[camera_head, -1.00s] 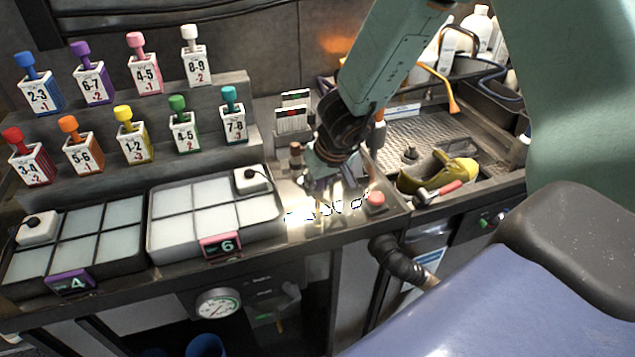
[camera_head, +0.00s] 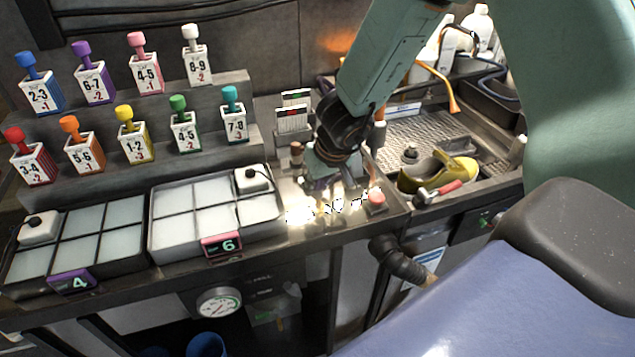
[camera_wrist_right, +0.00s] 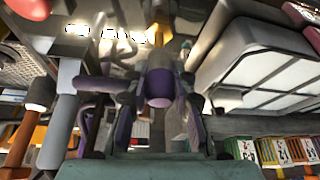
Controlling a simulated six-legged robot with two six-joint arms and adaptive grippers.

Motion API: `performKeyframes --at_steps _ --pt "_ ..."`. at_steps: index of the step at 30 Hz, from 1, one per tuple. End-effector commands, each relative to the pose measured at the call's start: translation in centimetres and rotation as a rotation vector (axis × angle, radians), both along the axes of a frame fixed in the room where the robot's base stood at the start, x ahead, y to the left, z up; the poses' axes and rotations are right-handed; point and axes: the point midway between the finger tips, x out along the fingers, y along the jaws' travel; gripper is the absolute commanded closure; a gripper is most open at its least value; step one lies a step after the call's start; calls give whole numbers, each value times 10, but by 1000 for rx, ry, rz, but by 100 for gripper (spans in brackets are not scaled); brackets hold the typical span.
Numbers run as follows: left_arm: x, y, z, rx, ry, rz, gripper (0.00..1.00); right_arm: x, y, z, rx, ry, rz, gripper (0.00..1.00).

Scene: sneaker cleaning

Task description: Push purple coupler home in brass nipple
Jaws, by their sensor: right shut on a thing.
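My right gripper (camera_head: 328,186) points down at the steel counter by the red button. In the right wrist view its fingers (camera_wrist_right: 160,108) are shut around the purple coupler (camera_wrist_right: 160,92), a short cylinder with a purple end. The brass nipple (camera_wrist_right: 158,38) shows gold just beyond the coupler, in line with it. The two appear to meet, but the joint is partly hidden and I cannot tell how deep the coupler sits. In the head view the gripper and bright glare hide the coupler. My left gripper is not in view.
A red button (camera_head: 376,197) stands close right of the gripper. A white-celled tray (camera_head: 150,222) lies to its left. A yellow shoe (camera_head: 436,172) and a red-handled tool (camera_head: 440,191) are in the sink area at right. Coloured bottles stand on the steps behind.

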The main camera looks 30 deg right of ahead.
Motion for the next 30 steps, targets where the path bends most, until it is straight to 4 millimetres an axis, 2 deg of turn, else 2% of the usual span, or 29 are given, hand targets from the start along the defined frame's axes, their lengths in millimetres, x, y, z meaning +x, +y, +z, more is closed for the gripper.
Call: performKeyframes --at_steps 14,30 --pt "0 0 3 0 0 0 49 -1 -1 0 0 0 0 100" --pt "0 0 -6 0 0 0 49 -1 -1 -12 0 0 0 100"
